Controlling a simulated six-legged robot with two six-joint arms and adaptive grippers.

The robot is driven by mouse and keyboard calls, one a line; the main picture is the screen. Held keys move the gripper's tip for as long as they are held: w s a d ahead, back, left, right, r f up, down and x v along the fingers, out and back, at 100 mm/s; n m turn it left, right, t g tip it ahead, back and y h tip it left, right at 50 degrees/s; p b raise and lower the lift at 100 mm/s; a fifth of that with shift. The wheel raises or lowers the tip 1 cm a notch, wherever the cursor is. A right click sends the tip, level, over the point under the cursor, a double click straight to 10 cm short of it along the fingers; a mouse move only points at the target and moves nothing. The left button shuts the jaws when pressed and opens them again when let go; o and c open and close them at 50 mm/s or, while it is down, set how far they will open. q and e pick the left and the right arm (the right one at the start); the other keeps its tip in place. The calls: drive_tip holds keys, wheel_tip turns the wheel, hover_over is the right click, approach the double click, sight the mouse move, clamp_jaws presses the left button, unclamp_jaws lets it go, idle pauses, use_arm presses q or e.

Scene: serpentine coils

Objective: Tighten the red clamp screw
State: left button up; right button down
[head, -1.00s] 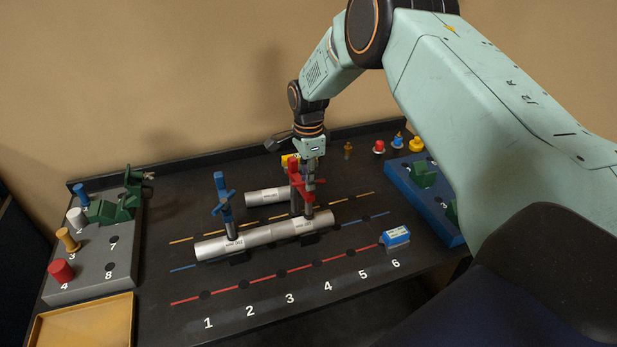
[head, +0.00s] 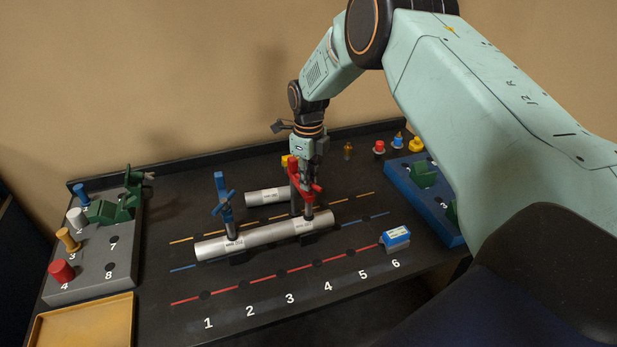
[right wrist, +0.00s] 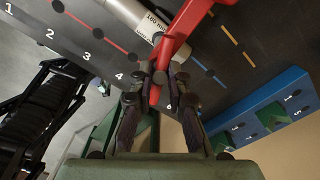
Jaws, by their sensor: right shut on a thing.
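The red clamp (head: 295,170) stands upright at the right part of the long silver pipe (head: 268,238). My right gripper (head: 308,192) points down at it from above and is shut on its red screw. In the right wrist view the red clamp (right wrist: 187,22) runs down between my right fingertips (right wrist: 158,78), which close on its lower red end. The fingers hide part of the screw, so its contact with the pipe is unclear. A blue clamp (head: 224,208) stands on the left part of the same pipe. My left gripper is not in view.
A shorter pipe (head: 266,197) lies behind. A blue-and-white block (head: 397,236) sits near number 6. A grey rack (head: 92,270) with coloured pegs and a yellow tray (head: 85,325) are at left. A blue rack (head: 405,180) is at right. The numbered front strip is mostly clear.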

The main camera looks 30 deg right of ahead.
drive_tip(key=shift+m, duration=2.3)
drive_tip(key=c, duration=1.3)
unclamp_jaws()
wheel_tip(320, 180, up, 12)
drive_tip(key=shift+w, duration=0.1)
